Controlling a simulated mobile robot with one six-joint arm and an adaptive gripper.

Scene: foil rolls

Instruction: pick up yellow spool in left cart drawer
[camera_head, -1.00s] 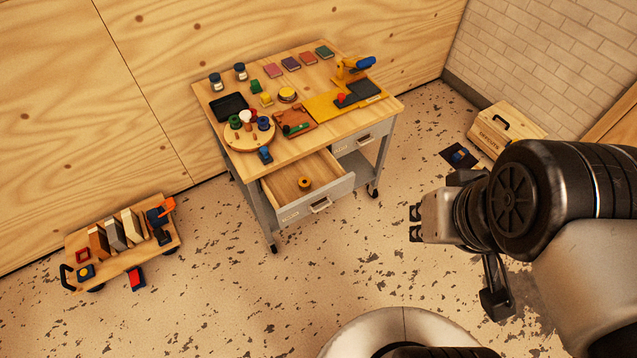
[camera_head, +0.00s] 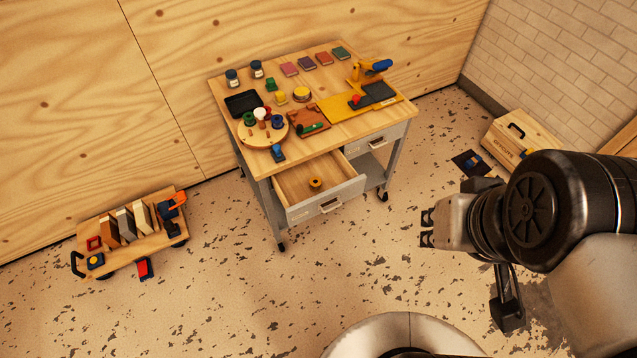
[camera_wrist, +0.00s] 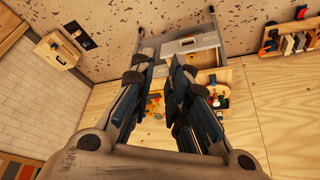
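The yellow spool (camera_head: 315,183) is small and round, with a dark centre. It lies in the pulled-out left drawer (camera_head: 294,187) of the wooden-topped cart (camera_head: 222,98). My gripper (camera_head: 427,228) is in the air to the right of the drawer and nearer to me, clear of the cart. Its two fingertips are apart with nothing between them. In the wrist view my gripper (camera_wrist: 163,68) also shows open, with the cart beyond its fingers. I cannot make out the spool for sure in that view.
The cart top holds a round board (camera_head: 262,137) with pegs, a black tray (camera_head: 244,103), a yellow mat (camera_head: 338,107) and several small items. A low wooden trolley (camera_head: 125,255) stands at the left, a wooden box (camera_head: 515,142) at the right. The floor before the drawer is clear.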

